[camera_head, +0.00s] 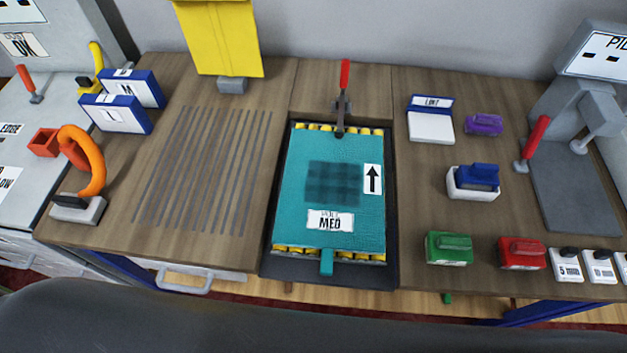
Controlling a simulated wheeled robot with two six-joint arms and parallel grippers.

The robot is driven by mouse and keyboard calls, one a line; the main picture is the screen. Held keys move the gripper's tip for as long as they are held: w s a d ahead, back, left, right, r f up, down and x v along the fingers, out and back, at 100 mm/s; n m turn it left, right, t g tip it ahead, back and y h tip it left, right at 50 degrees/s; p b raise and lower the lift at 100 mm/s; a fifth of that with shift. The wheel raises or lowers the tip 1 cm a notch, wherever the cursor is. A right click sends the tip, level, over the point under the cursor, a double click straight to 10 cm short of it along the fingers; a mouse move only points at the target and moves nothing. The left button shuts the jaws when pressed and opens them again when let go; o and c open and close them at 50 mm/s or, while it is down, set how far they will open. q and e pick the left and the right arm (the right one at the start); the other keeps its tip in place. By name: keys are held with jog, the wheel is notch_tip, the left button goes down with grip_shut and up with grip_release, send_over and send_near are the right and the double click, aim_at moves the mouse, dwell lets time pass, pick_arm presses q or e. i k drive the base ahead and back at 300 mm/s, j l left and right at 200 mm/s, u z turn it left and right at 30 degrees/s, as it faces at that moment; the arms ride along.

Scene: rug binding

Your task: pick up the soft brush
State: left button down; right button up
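Several brush-like blocks with raised grips are on the right side of the table. A purple one (484,125) is at the back, and a blue one (479,176) sits in a white holder (472,190). A green one (449,248) and a red one (522,253) are near the front edge. I see no label telling which is the soft brush. A teal rug piece (300,200) lies in the central dark tray, with a darker patch, an up arrow and a MED label. Neither gripper is in view.
A white pad labelled LINT (431,127) stands left of the purple block. Red-handled levers (344,78) (535,136) rise behind the tray and at right. White numbered blocks (565,265) line the front right. An orange loop (92,160) stands at left. Table space between the right-hand blocks is clear.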

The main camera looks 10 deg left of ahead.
aim_at(442, 248)
jog(key=l+z, duration=0.1)
jog(key=z, duration=0.55)
jog(key=i+l+z, duration=0.1)
jog(key=z, duration=0.25)
